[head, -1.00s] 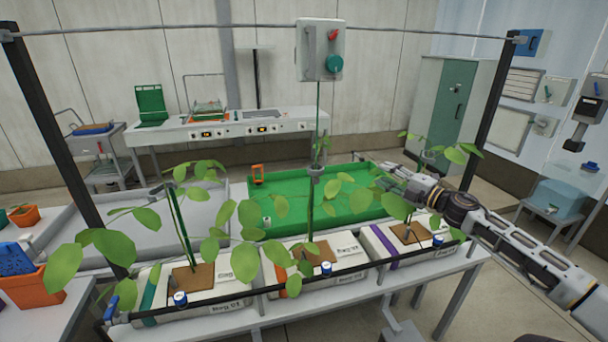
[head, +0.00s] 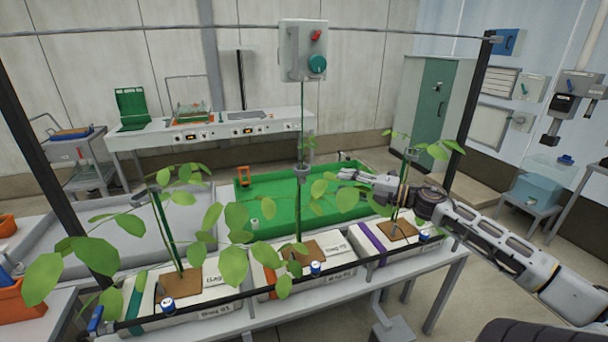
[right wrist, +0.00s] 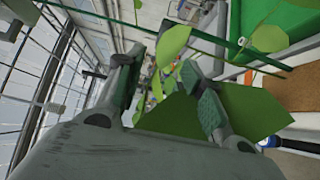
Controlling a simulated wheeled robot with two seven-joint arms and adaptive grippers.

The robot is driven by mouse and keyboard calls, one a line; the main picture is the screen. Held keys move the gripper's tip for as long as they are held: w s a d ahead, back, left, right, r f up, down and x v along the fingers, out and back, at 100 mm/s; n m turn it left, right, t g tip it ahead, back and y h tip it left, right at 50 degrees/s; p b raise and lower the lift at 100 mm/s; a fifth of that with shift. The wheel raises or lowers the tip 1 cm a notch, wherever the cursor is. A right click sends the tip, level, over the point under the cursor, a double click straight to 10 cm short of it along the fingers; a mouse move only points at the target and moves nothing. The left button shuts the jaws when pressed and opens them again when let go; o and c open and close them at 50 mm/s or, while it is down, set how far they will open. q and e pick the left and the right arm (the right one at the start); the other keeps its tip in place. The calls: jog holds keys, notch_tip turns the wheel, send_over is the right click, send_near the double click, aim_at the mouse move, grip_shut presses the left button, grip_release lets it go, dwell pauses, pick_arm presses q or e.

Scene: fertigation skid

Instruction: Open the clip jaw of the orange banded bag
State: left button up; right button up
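The orange banded bag (head: 335,246) is the middle white bag, its orange band (head: 269,277) partly behind leaves. Its plant stem rises to a small grey clip (head: 303,170); I cannot tell whether the jaw is open or shut. My right gripper (head: 345,174) reaches in from the right, its fingers pointing left towards the clip's height, with a gap between them and the clip. In the right wrist view its two fingers (right wrist: 165,90) are spread, with green leaves in front of and between them. The clip is not clearly identifiable there. My left gripper is out of view.
A purple banded bag (head: 372,240) with its plant stands right, beneath my right arm; a teal banded bag (head: 205,285) stands left. A green tray (head: 270,190) lies behind. A grey control box (head: 303,50) hangs above the middle plant. Leaves crowd the space around the stems.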

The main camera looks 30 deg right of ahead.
jog(key=shift+w, duration=0.1)
jog(key=b, duration=0.1)
send_near(306, 173)
jog(key=shift+x, duration=1.75)
jog(key=shift+b+x, duration=0.3)
jog(key=shift+x, duration=0.5)
jog(key=shift+w+a, duration=0.35)
jog(key=shift+w, duration=0.05)
jog(key=shift+w+a, duration=0.3)
jog(key=shift+w, duration=0.15)
jog(key=shift+w+a, duration=0.2)
jog(key=shift+w, duration=0.25)
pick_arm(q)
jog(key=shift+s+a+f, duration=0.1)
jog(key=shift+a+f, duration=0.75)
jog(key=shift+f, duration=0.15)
pick_arm(e)
jog(key=shift+w, duration=0.1)
jog(key=shift+w+a, duration=0.15)
jog(key=shift+w, duration=0.05)
